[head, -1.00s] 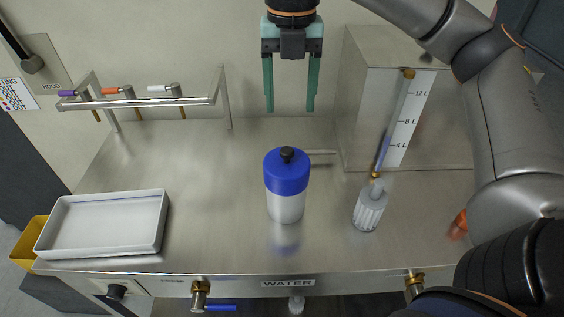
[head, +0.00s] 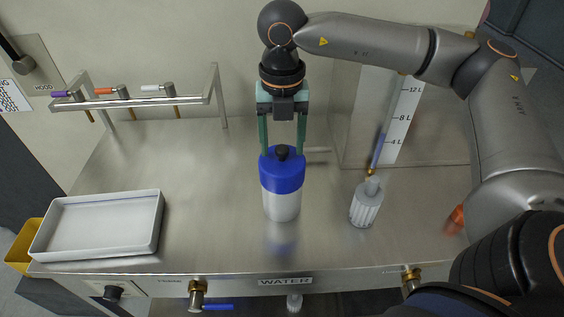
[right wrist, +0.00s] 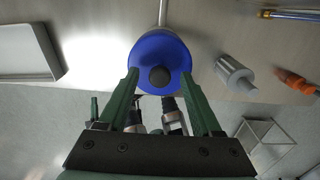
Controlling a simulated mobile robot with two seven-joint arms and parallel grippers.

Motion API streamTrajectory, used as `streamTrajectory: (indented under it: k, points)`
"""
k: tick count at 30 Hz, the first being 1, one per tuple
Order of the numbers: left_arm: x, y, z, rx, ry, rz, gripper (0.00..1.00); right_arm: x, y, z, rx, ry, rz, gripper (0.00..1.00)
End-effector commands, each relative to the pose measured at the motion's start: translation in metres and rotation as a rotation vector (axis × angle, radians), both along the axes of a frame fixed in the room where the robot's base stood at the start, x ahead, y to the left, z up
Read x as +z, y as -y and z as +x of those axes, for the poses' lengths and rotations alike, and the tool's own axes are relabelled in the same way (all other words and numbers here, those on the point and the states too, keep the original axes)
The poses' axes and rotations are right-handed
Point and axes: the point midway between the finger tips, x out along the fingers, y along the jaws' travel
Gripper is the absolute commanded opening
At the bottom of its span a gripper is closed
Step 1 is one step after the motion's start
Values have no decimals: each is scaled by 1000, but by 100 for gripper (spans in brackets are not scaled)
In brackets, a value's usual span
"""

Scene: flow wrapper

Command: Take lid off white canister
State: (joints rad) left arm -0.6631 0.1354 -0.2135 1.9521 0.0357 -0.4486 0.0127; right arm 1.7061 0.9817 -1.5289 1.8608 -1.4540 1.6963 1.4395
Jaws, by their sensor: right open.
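The white canister (head: 281,206) stands upright on the steel table, with a blue lid (head: 283,172) on it. A black knob (head: 283,152) sits on top of the lid. My right gripper (head: 282,150) is open, its green fingers pointing down at the lid from above, one toward each side of the knob. In the right wrist view the blue lid (right wrist: 158,58) and black knob (right wrist: 159,76) show just beyond the gripper's fingertips (right wrist: 160,82). I cannot tell whether the fingers touch the lid. My left gripper is not in view.
A white tray (head: 62,255) lies at the left. A ribbed grey bottle (head: 366,207) stands right of the canister. A steel tank with a level scale (head: 398,122) stands behind it. A rail with coloured taps (head: 150,101) is at the back left. The table between tray and canister is clear.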

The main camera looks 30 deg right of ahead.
Motion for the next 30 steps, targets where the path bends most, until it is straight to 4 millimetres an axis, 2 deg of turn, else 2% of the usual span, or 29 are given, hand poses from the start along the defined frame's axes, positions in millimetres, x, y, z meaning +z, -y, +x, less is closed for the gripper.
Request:
streamTrajectory:
  k: [2,18,30]
  points:
    - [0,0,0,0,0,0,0,0,0,0,0,0,0,63]
    - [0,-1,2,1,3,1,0,1,0,0,0,0,0,2]
    - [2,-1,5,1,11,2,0,1,0,0,0,0,0,0]
